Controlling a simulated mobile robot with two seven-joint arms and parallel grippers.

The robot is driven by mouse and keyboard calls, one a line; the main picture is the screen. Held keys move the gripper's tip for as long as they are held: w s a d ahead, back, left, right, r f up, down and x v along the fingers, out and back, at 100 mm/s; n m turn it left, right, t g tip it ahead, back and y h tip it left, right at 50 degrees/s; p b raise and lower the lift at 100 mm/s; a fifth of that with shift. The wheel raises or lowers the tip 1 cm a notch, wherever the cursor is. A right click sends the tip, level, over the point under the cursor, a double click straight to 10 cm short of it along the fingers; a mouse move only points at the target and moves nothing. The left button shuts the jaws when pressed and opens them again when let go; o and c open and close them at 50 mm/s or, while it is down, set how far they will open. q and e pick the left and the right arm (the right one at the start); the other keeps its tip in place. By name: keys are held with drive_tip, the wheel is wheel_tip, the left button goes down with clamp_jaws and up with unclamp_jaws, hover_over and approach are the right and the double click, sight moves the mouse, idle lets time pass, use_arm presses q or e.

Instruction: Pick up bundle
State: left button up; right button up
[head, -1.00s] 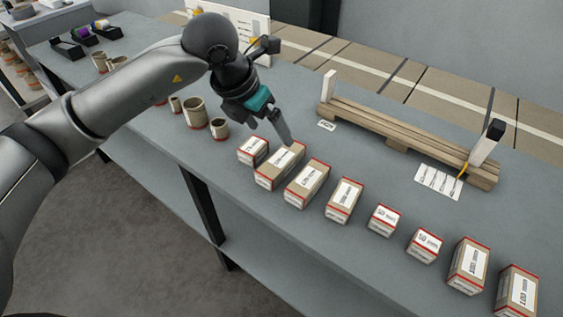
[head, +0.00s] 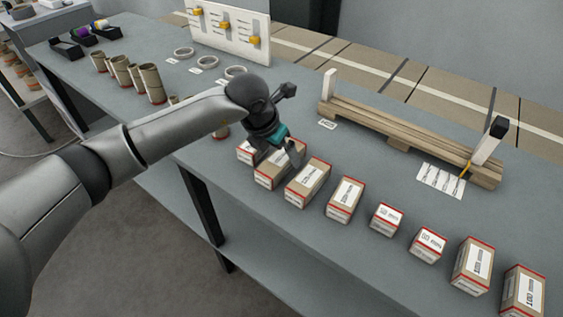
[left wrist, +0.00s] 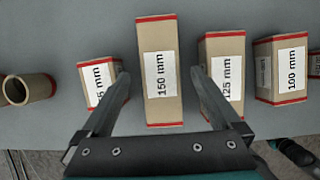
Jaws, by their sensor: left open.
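The bundles are kraft-brown boxes with red edges and white size labels, in a row along the table's near side. My left gripper (head: 292,160) is open over the left end of the row, at the second bundle (head: 268,178). In the left wrist view, its open fingers (left wrist: 159,74) point toward the bundle labelled 150 mm (left wrist: 158,105), which shows between them. The left finger overlaps a shorter bundle (left wrist: 92,72) and the right finger overlaps the 125 mm bundle (left wrist: 226,48). No contact can be made out. My right gripper is not in view.
A 100 mm bundle (left wrist: 280,56) stands further right. A wooden pallet (head: 400,130) with upright posts lies at the back. Brown tubes (head: 150,82) and grey rings (head: 235,72) stand at the left. The table between row and pallet is mostly clear.

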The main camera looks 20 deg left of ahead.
use_arm(q)
drive_tip(key=shift+x, duration=1.3)
drive_tip(key=shift+c, duration=0.4)
clamp_jaws()
drive_tip(key=shift+r, duration=0.1)
